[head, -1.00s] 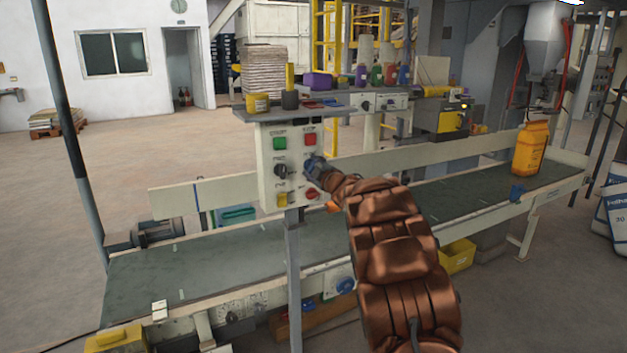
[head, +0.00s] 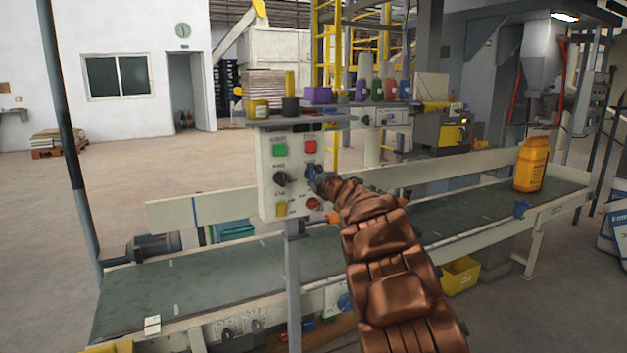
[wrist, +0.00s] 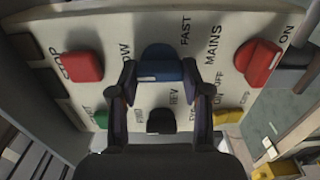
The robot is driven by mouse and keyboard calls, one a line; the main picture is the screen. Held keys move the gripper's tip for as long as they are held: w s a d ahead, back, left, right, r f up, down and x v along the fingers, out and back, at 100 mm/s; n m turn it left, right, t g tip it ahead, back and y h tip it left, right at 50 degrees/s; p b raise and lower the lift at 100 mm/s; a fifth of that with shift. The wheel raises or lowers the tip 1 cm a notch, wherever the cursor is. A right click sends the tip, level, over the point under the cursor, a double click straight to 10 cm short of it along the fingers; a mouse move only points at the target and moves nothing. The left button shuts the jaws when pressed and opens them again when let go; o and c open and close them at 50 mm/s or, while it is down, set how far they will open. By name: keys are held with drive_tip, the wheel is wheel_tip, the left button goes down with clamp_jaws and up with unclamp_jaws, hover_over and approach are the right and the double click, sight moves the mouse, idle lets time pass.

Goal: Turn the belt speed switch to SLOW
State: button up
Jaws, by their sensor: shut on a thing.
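The blue belt speed switch (wrist: 161,62) sits on the pale control panel (wrist: 122,55) between a partly hidden label ending in "OW" on the left and FAST on the right. My gripper (wrist: 160,75) is shut on the switch, with one dark finger on each side of it. How far the switch is turned is hard to tell. In the head view the switch (head: 310,172) is partly hidden by my gripper (head: 317,180), which reaches the panel from the right.
Near the blue switch are a black FWD/REV knob (wrist: 160,121), a red STOP button (wrist: 83,66), a red MAINS switch (wrist: 258,62) and a yellow button (wrist: 228,116). Behind the panel runs the conveyor belt (head: 210,280) with an orange container (head: 530,165).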

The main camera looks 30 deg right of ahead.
idle(0.3)
drive_tip(key=o, duration=1.2)
drive_tip(key=shift+c, duration=0.2)
drive_tip(key=shift+s, duration=0.1)
drive_tip(key=s+a, duration=0.1)
drive_tip(key=s, duration=1)
drive_tip(key=shift+s, duration=0.4)
